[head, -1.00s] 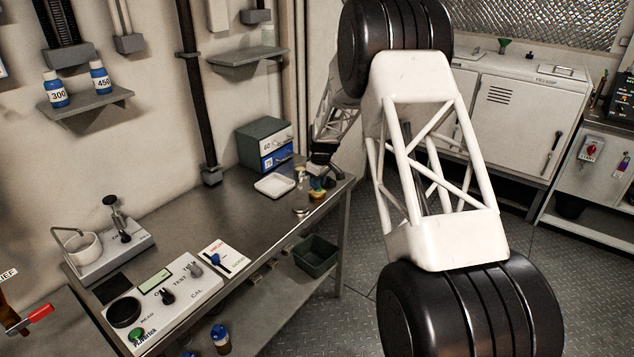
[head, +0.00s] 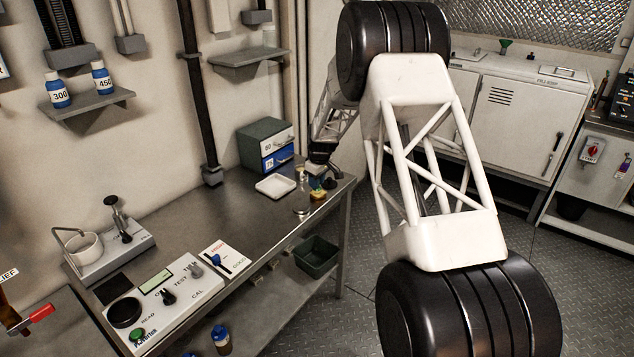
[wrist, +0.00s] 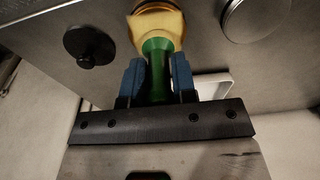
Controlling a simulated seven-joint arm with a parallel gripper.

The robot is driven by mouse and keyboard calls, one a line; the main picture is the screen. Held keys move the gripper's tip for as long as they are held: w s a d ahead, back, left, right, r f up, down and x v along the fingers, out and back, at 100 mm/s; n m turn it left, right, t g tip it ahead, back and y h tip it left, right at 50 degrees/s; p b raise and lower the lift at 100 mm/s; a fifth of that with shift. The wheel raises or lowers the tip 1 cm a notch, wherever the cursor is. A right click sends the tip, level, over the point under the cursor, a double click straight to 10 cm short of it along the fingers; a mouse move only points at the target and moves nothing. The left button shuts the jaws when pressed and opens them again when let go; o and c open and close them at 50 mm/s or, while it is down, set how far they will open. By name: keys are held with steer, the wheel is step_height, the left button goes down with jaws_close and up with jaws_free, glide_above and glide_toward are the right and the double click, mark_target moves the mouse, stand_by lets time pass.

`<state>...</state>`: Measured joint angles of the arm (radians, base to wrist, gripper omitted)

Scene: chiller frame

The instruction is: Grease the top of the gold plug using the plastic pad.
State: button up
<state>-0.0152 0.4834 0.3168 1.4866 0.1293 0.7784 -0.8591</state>
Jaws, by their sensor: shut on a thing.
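My gripper (wrist: 158,80) has its blue fingers shut on the green handle of the plastic pad (wrist: 155,25). The pad's yellow head points away from the palm, toward the steel bench top. In the head view my gripper (head: 323,180) is at the bench's far right end, with the yellow pad (head: 318,196) low beneath it. I cannot tell whether the pad touches anything. Small metal items (head: 302,209) stand just left of it, one with a pale gold tint above. I cannot surely pick out the gold plug.
A round metal piece (wrist: 258,16) lies right of the pad in the wrist view, and a black knobbed disc (wrist: 90,47) lies left. A white tray (head: 275,187) and a drawer box (head: 266,146) are on the bench behind. The middle of the bench is clear.

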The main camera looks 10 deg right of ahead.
steer(key=shift+s+d, duration=0.3)
steer(key=shift+s, duration=0.1)
stand_by(0.6)
steer(key=shift+w+a+f, duration=0.1)
steer(key=shift+w+a, duration=0.25)
steer(key=shift+w, duration=0.05)
stand_by(0.6)
steer(key=shift+s+d, duration=0.2)
stand_by(0.7)
steer(key=shift+r, duration=3.5)
steer(key=shift+a, duration=0.15)
